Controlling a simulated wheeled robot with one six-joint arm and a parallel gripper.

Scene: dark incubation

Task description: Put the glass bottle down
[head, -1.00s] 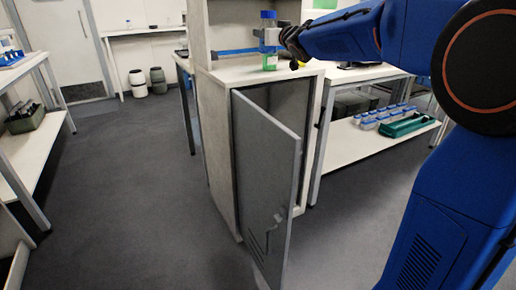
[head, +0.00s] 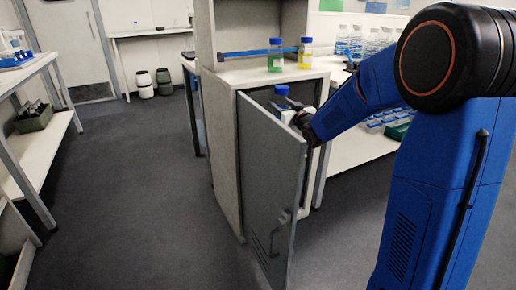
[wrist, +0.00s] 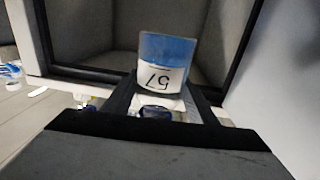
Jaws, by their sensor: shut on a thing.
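The glass bottle (head: 281,102) has a blue cap and is held up at the mouth of the grey cabinet (head: 224,150), behind the top of its open door. The door hides its lower part. My gripper (head: 291,115) is shut on it. In the wrist view the bottle (wrist: 166,64) shows a blue band and a white label reading 57 upside down, between the fingers of my gripper (wrist: 163,98). The dark cabinet interior lies beyond it. I cannot see a surface touching the bottle's base.
The open cabinet door (head: 268,185) swings toward me. On the cabinet top stand a green bottle with a blue cap (head: 275,58) and a yellow bottle (head: 306,54). Several clear bottles (head: 357,42) stand on the right bench. The floor at left is clear.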

